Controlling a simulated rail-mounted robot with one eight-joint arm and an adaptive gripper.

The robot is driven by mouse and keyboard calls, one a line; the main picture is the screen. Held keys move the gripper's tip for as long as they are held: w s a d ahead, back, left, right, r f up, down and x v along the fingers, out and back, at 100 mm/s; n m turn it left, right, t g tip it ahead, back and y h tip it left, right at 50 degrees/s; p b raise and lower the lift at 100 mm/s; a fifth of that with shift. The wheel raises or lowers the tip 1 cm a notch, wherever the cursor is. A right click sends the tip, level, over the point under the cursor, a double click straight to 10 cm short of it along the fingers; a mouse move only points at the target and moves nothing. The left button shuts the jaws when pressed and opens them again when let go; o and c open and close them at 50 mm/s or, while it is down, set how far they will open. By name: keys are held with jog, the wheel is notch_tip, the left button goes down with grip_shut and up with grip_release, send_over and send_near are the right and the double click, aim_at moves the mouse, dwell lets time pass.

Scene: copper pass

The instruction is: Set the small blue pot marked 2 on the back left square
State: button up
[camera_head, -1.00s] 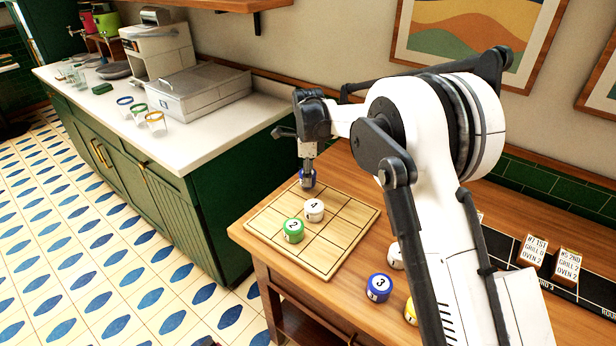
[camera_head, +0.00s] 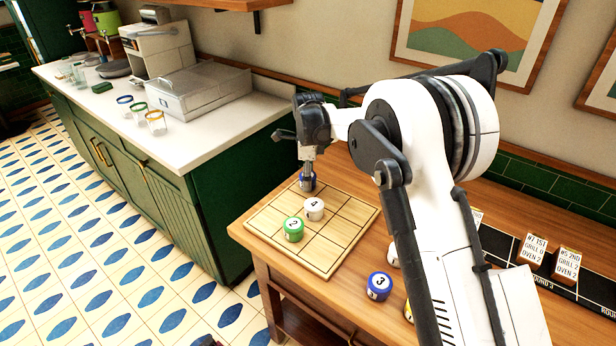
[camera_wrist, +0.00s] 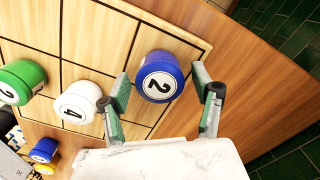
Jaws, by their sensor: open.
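The small blue pot marked 2 (camera_head: 307,183) is at the far corner square of the wooden grid board (camera_head: 335,257), the back left one. In the wrist view the blue pot (camera_wrist: 160,77) shows its white top with the 2 and appears to stand upright on the board. My gripper (camera_head: 308,168) is just above and around it. In the wrist view my gripper (camera_wrist: 168,88) has its fingers apart on either side of the pot, with a visible gap on the right; contact on the left is unclear.
A white pot marked 4 (camera_head: 314,209) and a green pot marked 2 (camera_head: 293,229) stand on neighbouring board squares. A blue pot marked 3 (camera_head: 379,286) stands on the table (camera_head: 300,287) to the right, near partly hidden white and yellow pots. A green counter (camera_head: 235,190) is left.

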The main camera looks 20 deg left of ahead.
notch_tip(320, 180, up, 12)
jog(key=shift+r+b, duration=0.15)
jog(key=shift+b, duration=0.25)
jog(key=s+d+r+n+t, duration=0.15)
jog(key=s+d+r, duration=0.3)
jog(key=d, duration=0.45)
jog(key=s+d+r+n+t+y, duration=0.1)
jog(key=s+d+r+n, duration=0.3)
jog(key=d, duration=0.5)
jog(key=s+d+r+n+t, duration=0.1)
jog(key=s+d+r+n, duration=0.1)
jog(key=s+d+r, duration=0.5)
jog(key=s+d+f+n+t, duration=0.2)
jog(key=s+d+f+n, duration=0.1)
jog(key=s+d, duration=0.6)
jog(key=s+d+f+n+t+h, duration=0.1)
jog(key=s+d+f+n, duration=0.3)
jog(key=s+d, duration=0.6)
jog(key=shift+s+d+f+t, duration=0.3)
jog(key=shift+s+f+t, duration=0.05)
jog(key=shift+s+f, duration=0.45)
